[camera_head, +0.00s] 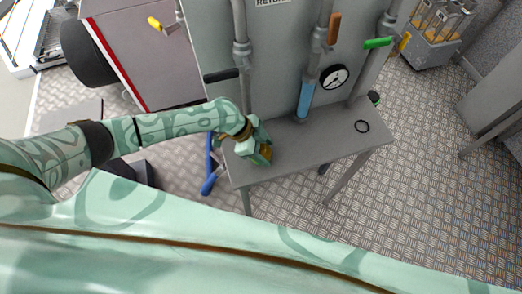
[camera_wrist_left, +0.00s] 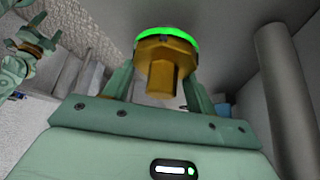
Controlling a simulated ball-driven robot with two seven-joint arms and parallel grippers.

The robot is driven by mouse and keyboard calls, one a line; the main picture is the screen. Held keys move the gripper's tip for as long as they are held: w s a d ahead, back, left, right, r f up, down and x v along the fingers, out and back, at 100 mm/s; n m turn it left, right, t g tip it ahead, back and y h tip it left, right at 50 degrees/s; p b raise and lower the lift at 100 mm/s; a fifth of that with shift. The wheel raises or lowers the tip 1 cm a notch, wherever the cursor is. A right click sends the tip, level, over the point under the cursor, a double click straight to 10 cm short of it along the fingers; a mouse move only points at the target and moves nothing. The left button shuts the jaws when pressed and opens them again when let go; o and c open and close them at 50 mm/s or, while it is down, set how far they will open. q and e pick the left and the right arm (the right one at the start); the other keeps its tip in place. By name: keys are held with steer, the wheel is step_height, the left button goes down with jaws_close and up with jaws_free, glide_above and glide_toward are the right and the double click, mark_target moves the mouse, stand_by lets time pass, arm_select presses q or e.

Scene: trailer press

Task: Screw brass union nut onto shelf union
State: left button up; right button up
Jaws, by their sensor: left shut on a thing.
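In the head view, my left gripper (camera_head: 262,150) is low over the front left part of the grey shelf (camera_head: 310,150). It is shut on the brass union nut (camera_head: 267,153), which shows as a small gold patch at the fingers. In the left wrist view, the nut (camera_wrist_left: 165,65) is a gold faceted piece between the fingers of the left gripper (camera_wrist_left: 160,85). A bright green ring (camera_wrist_left: 168,33) lies right against its wide end, under a grey surface. I cannot make out the shelf union or any thread contact.
Behind the shelf stands a grey panel with pipes, a black lever (camera_head: 221,75), a round gauge (camera_head: 334,77) and a blue cylinder (camera_head: 304,100). A blue-handled thing (camera_head: 209,182) stands left of the shelf.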

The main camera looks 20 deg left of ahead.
arm_select(q)
steer(key=shift+m+g+b, duration=0.3)
steer(key=shift+m+b, duration=0.2)
steer(key=o, duration=1.1)
steer(key=shift+s, duration=0.1)
steer(key=n+p, duration=0.1)
steer(key=p, duration=0.1)
steer(key=n+t+p, duration=0.1)
steer(key=p, duration=0.1)
steer(key=shift+r+n+t, duration=0.25)
steer(key=shift+n+t, duration=0.05)
steer(key=shift+n, duration=0.1)
steer(key=n+p, duration=0.1)
steer(key=p, duration=0.1)
steer(key=n+t+y+p, duration=0.1)
steer(key=shift+w+n+p, duration=0.3)
steer(key=shift+n+p, duration=0.05)
steer(key=shift+n, duration=0.05)
steer(key=shift+f+t, duration=0.15)
steer(key=shift+t, duration=0.15)
steer(key=shift+f, duration=0.1)
